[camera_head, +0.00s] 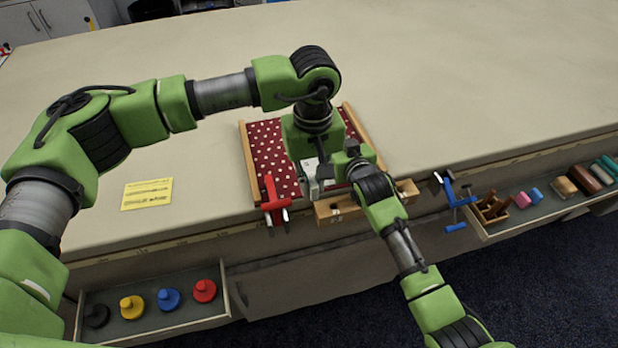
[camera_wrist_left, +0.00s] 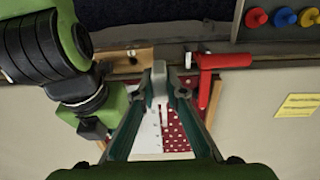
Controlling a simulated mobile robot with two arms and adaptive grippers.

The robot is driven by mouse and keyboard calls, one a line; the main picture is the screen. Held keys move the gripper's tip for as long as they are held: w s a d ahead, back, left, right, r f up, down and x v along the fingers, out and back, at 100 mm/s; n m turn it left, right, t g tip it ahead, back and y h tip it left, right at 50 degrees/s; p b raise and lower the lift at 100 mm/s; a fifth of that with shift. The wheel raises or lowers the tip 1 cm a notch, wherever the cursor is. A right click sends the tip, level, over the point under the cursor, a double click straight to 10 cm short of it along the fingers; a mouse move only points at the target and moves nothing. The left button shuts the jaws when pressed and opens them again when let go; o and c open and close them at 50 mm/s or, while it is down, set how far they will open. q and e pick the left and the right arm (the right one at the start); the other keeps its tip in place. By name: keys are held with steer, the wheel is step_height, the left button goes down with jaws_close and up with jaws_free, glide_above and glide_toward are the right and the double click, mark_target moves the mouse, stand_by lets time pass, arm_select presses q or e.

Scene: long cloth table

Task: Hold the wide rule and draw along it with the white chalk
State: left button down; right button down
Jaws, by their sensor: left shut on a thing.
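The red cloth with white dots (camera_head: 268,150) lies between two wooden strips on the table. A pale, wide flat piece with edge marks, which looks like the wide rule (camera_wrist_left: 148,136), lies on the cloth under my left gripper. My left gripper (camera_head: 312,186) points down at the cloth's near part. In the left wrist view its fingers (camera_wrist_left: 160,84) are closed on a pale upright part, seemingly of the rule. My right gripper (camera_head: 342,164) is close beside it on the right, also low over the cloth; its fingertips are hidden. I cannot make out the white chalk.
A red clamp (camera_head: 272,200) and a blue clamp (camera_head: 453,200) sit at the table's front edge, with a wooden block (camera_head: 335,208) between them. One open drawer (camera_head: 155,328) holds coloured knobs; another (camera_head: 540,214) holds several small blocks. A yellow note (camera_head: 147,193) lies left. The table behind is clear.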

arm_select(q)
steer(key=w+a, duration=0.3)
steer(key=w, duration=0.5)
steer(key=w+a, duration=0.2)
steer(key=w, duration=0.6)
steer(key=shift+s+f, duration=0.15)
steer(key=shift+f, duration=2.75)
steer(key=shift+f, duration=0.5)
steer(key=shift+w+a, duration=0.1)
steer(key=shift+w, duration=0.55)
steer(key=shift+w+a+r, duration=0.1)
steer(key=shift+w+a, duration=0.1)
steer(key=shift+w, duration=0.05)
